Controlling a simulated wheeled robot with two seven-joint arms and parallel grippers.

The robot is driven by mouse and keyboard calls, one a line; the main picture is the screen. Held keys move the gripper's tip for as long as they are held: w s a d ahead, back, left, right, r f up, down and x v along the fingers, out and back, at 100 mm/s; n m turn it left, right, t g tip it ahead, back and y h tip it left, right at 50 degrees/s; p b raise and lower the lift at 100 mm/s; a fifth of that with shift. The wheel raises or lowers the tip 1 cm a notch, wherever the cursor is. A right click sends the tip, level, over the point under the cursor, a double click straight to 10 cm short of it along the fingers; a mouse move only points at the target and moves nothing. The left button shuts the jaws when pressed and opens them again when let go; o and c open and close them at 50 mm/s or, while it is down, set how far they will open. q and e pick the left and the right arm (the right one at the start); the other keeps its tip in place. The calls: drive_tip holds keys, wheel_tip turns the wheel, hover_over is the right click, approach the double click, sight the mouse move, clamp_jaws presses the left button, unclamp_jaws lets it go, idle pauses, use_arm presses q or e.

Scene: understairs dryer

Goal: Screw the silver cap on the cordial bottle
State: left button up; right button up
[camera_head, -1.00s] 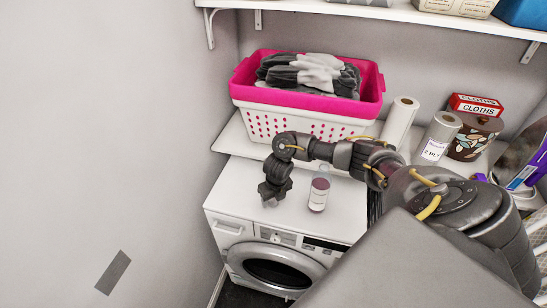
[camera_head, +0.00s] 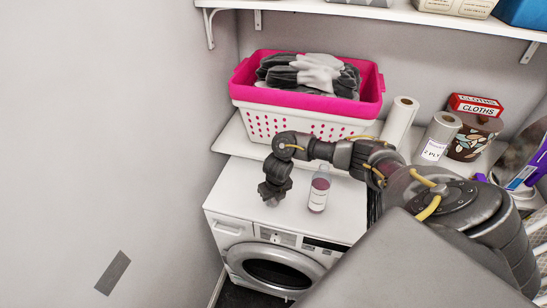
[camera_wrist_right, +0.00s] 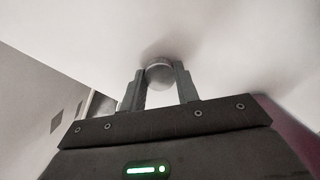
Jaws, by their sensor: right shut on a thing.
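The cordial bottle (camera_head: 319,190) stands upright on the white dryer top, clear with a pale label. My right gripper (camera_head: 270,200) points down at the dryer top, left of the bottle and apart from it. In the right wrist view the fingers (camera_wrist_right: 160,88) are shut on the round silver cap (camera_wrist_right: 159,75), which sits between their tips close to the white surface. In the head view the cap is too small and covered to make out. The bottle's mouth is too small to tell in detail. My left gripper is not in view.
A pink and white laundry basket (camera_head: 310,122) stands behind on the worktop. Paper rolls (camera_head: 399,121) and a patterned tin (camera_head: 473,138) stand to the right. A shelf (camera_head: 390,13) runs above. The dryer top's front left is clear.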

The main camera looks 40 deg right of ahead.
sight(273, 200)
drive_tip(key=shift+r, duration=0.35)
wheel_tip(273, 200, up, 2)
drive_tip(key=shift+r, duration=0.25)
drive_tip(key=s+a+r+p, duration=0.3)
drive_tip(key=s+a+r, duration=0.6)
drive_tip(key=s, duration=0.1)
drive_tip(key=shift+s+r+p, duration=0.3)
drive_tip(key=shift+s+p, duration=0.05)
drive_tip(key=a+r+m+g+b, duration=0.1)
drive_tip(key=a+m+b, duration=0.5)
drive_tip(key=a+m, duration=0.5)
drive_tip(key=s+a+r+m+g+b, duration=0.1)
drive_tip(key=a+m+b, duration=0.6)
drive_tip(key=m, duration=1.6)
drive_tip(key=shift+s+a+r+g, duration=0.2)
drive_tip(key=shift+a+r+g, duration=0.5)
drive_tip(key=shift+a, duration=1.85)
